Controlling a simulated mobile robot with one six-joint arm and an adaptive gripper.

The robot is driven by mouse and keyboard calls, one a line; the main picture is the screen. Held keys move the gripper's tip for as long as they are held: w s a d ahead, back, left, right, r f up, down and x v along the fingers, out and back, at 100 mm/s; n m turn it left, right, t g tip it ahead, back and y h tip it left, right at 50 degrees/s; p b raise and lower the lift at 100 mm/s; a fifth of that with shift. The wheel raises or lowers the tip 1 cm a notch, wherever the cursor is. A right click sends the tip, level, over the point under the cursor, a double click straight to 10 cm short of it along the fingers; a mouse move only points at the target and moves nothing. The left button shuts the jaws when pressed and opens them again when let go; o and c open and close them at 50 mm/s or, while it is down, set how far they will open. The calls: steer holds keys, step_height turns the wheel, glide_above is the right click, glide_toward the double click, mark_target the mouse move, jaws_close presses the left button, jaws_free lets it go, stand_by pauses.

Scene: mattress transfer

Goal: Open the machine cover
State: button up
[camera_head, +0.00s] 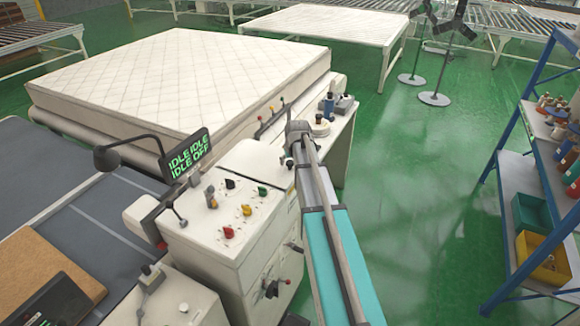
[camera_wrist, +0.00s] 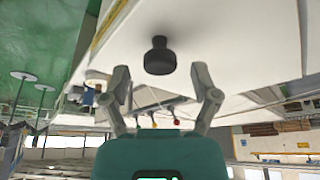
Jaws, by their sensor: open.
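The machine is a white cabinet (camera_head: 215,235) with a rounded white cover (camera_head: 252,163) behind its control panel; the cover looks closed. In the wrist view a black round knob (camera_wrist: 160,55) stands out from a white surface (camera_wrist: 235,40). I cannot tell which part of the machine this surface is. My gripper (camera_wrist: 160,80) is open and empty, its two fingers spread on either side below the knob in the picture, apart from it. In the head view my arm reaches along the machine's right side, and the fingers cannot be made out.
Coloured knobs (camera_head: 246,210) sit on the panel. A white mattress (camera_head: 180,75) lies behind the machine. A blue shelf rack (camera_head: 540,185) with bins stands at right. Green floor (camera_head: 420,180) between is clear.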

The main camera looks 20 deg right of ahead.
steer(key=shift+w+f, duration=0.15)
steer(key=shift+f, duration=0.25)
steer(key=shift+c, duration=0.2)
jaws_close()
